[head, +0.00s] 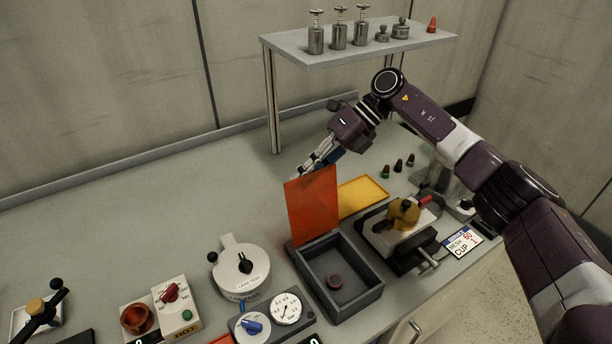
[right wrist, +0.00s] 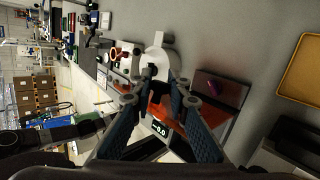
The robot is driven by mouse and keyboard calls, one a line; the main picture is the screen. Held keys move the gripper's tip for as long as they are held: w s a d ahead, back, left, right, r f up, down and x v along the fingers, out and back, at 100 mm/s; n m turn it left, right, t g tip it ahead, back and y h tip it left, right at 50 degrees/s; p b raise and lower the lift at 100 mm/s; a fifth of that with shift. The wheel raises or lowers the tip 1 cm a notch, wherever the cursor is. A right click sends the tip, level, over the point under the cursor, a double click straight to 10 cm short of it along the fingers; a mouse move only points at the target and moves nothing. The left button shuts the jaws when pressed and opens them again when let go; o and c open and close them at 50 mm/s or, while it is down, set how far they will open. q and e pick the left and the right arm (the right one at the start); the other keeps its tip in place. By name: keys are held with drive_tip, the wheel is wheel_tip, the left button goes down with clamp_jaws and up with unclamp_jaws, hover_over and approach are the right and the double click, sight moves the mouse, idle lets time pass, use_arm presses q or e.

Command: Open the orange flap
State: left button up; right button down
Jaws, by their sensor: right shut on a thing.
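The orange flap (head: 313,205) stands upright at the back edge of an open dark grey box (head: 343,307), swung up off it. The exact contact is partly hidden in the head view. My left gripper is out of view.
A yellow tray (head: 362,196) lies behind the box on the right. A clamp-like device with a tan piece (head: 404,213) stands to the right. A white round pot (head: 240,270) and a gauge unit (head: 272,318) sit left. The back left bench is clear.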

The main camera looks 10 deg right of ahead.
drive_tip(key=c, duration=1.8)
unclamp_jaws()
drive_tip(key=shift+w+f, duration=0.15)
drive_tip(key=shift+w, duration=0.05)
drive_tip(key=shift+c, duration=0.2)
drive_tip(key=v, duration=1.2)
